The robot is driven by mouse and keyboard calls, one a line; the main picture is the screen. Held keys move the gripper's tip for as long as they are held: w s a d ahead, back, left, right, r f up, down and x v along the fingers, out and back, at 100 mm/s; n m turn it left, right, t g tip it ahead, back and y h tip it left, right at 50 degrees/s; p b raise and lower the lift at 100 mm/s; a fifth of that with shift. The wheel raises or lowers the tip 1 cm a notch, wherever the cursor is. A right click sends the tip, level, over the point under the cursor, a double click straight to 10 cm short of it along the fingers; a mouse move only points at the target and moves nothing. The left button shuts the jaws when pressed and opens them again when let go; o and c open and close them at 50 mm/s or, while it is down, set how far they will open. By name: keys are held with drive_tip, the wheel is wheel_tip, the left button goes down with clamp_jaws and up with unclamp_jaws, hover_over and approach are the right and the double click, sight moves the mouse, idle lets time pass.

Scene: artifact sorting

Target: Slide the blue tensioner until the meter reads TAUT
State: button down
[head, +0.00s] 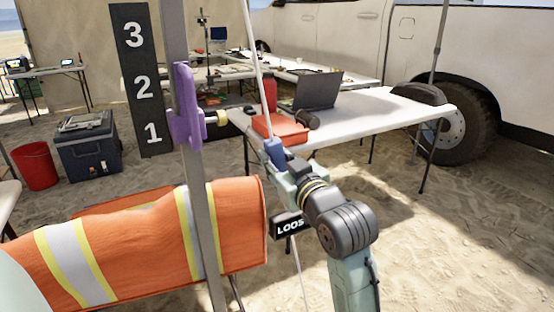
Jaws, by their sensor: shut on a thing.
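The blue tensioner (275,151) sits on a thin white line (256,65) that runs from the top of the view down past my arm. My gripper (276,166) is shut on the tensioner, and its fingers are mostly hidden behind my wrist. The meter (290,227) is a small black sign with white letters beside my forearm. Its letters read "LOOS", with the right end cut off by my arm. The line shows again below the meter.
A grey upright post (194,170) with a purple clamp (187,110) stands left of my gripper, before a black board numbered 1 to 3 (140,75). Behind is a white table (370,112) with a laptop (318,90) and red case (280,129). Open sand lies right.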

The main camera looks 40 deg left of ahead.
sight(277, 149)
drive_tip(key=shift+r, duration=0.1)
drive_tip(key=r+p, duration=0.2)
drive_tip(key=r, duration=0.1)
drive_tip(key=shift+s+a, duration=0.1)
drive_tip(key=shift+s, duration=0.1)
drive_tip(key=shift+f, duration=0.2)
drive_tip(key=c, duration=1.2)
unclamp_jaws()
drive_tip(key=shift+c, duration=0.2)
drive_tip(key=v, duration=0.7)
drive_tip(key=shift+d, duration=0.25)
